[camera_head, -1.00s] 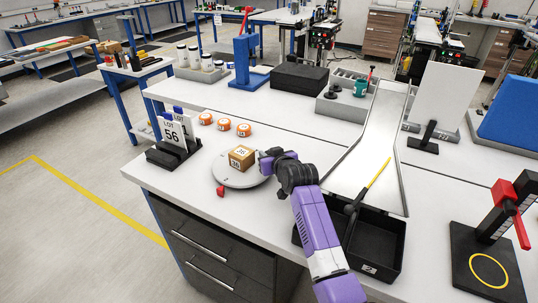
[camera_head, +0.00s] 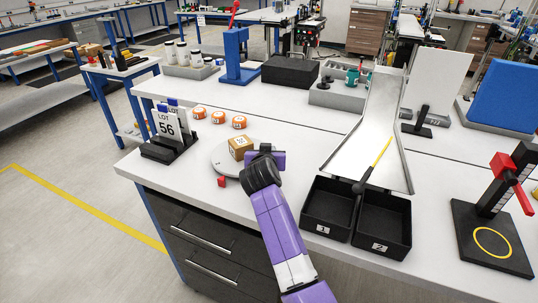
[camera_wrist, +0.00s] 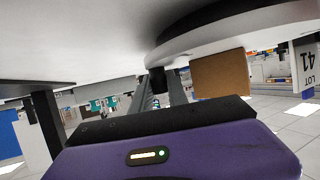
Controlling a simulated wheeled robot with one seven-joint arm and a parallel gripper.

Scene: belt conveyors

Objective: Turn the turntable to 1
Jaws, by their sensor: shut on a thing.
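The turntable (camera_head: 226,163) is a light grey disc on the white bench, with a brown box (camera_head: 238,143) bearing a white label on top. A small red pointer (camera_head: 221,181) sits beside its front edge. My gripper (camera_head: 262,151) is at the disc's right side, next to the box. The wrist view is upside down; there my gripper (camera_wrist: 161,86) is shut on a small dark peg (camera_wrist: 157,78) at the turntable's edge (camera_wrist: 225,36). The box (camera_wrist: 222,75) is beside it, apart from the fingers. Any number marks on the disc are not readable.
A chute (camera_head: 395,110) stands behind.

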